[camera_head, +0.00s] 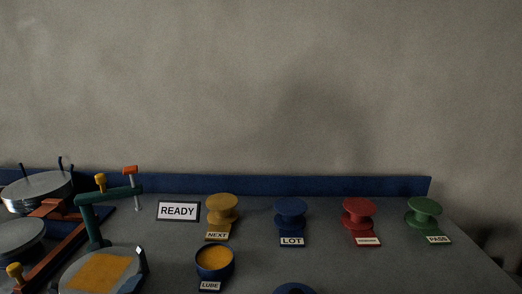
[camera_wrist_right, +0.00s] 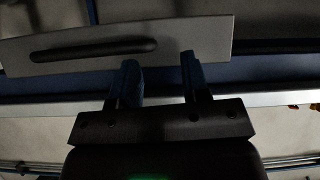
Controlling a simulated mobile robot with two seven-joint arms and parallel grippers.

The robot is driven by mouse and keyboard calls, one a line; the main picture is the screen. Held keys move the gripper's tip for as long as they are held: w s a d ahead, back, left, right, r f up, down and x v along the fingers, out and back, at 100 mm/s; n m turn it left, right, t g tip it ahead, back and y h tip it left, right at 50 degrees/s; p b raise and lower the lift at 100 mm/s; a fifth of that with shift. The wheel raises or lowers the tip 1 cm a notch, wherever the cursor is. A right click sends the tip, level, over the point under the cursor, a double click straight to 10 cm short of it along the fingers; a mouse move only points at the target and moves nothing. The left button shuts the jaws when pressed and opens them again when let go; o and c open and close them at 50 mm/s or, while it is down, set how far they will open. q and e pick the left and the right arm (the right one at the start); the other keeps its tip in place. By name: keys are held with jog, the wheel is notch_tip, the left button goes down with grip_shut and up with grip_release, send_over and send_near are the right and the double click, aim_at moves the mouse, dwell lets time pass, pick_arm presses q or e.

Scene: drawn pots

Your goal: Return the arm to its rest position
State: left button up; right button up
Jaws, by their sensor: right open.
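My right gripper (camera_wrist_right: 161,85) shows in the right wrist view with its two dark blue fingers spread apart. Nothing sits between the fingers. Behind them is a grey panel (camera_wrist_right: 200,42) with a long black handle (camera_wrist_right: 95,49). No part of either arm shows in the head view, and my left gripper is in neither view.
A blue rail (camera_head: 300,185) runs behind.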

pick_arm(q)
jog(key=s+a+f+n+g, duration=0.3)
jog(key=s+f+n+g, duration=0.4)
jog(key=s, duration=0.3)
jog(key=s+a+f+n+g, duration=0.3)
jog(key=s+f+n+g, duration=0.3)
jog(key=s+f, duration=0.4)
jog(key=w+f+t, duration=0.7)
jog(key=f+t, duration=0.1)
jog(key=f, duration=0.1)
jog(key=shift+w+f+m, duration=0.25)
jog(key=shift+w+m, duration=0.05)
pick_arm(e)
jog(key=shift+w+r, duration=0.2)
jog(key=shift+w, duration=0.15)
